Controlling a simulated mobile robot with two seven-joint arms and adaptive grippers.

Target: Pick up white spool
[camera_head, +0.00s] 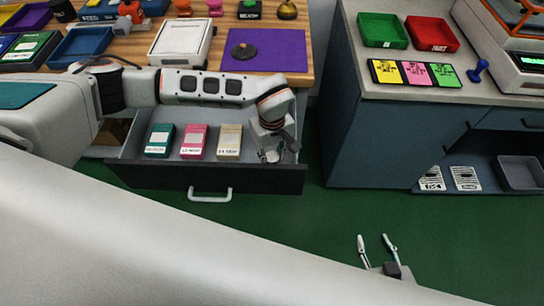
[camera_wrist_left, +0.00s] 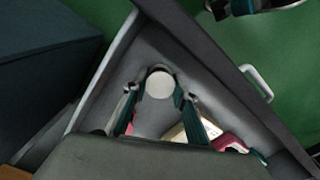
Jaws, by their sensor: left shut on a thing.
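The white spool (camera_wrist_left: 159,84) shows as a round pale end between the fingertips of my left gripper (camera_wrist_left: 157,92) in the left wrist view. The gripper is shut on it, inside the open drawer (camera_wrist_left: 215,82). In the head view my left gripper (camera_head: 271,155) reaches down into the right end of the drawer (camera_head: 130,173), and the spool is hard to tell from the fingers there. My right gripper (camera_head: 377,240) is open and empty, low in the head view over the green floor.
Teal (camera_head: 160,140), pink (camera_head: 194,141) and beige (camera_head: 229,141) boxes stand in the drawer, left of my left gripper. A purple mat (camera_head: 285,48) and a white tray (camera_head: 182,42) lie on the wooden bench above. A grey-blue cabinet (camera_head: 350,140) stands to the right.

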